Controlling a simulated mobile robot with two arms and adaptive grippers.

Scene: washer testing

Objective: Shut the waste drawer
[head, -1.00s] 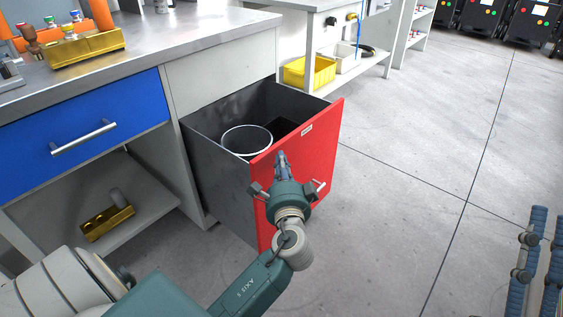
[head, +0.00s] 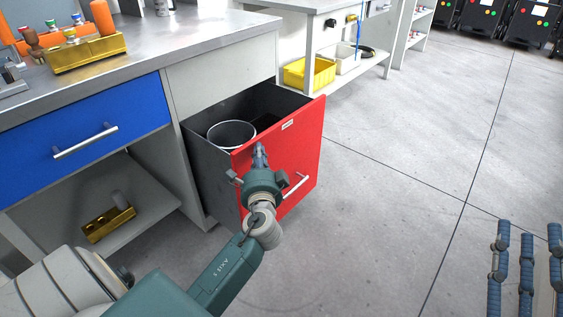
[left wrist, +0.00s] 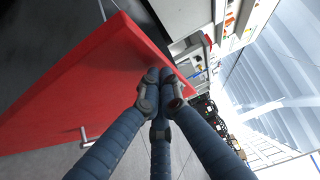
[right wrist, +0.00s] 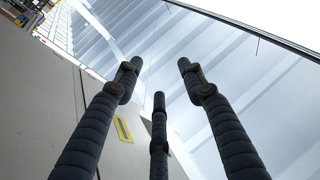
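The waste drawer's red front (head: 300,150) stands pulled out from the bench, partly open, with a white-rimmed bin (head: 232,133) inside. Its bar handle (head: 297,186) is on the front face. My left gripper (head: 259,150) is at the upper part of the red front. In the left wrist view, the fingertips (left wrist: 160,75) are drawn together against the red panel (left wrist: 90,85), with nothing between them. My right gripper (head: 527,245) is at the lower right of the head view, away from the drawer. In the right wrist view its fingers (right wrist: 158,80) are spread and empty.
The bench has a blue drawer (head: 80,130) left of the waste drawer, and an open shelf with a brass-coloured block (head: 110,221) below it. A yellow bin (head: 310,72) sits on a shelf behind. The floor (head: 400,180) to the right is clear.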

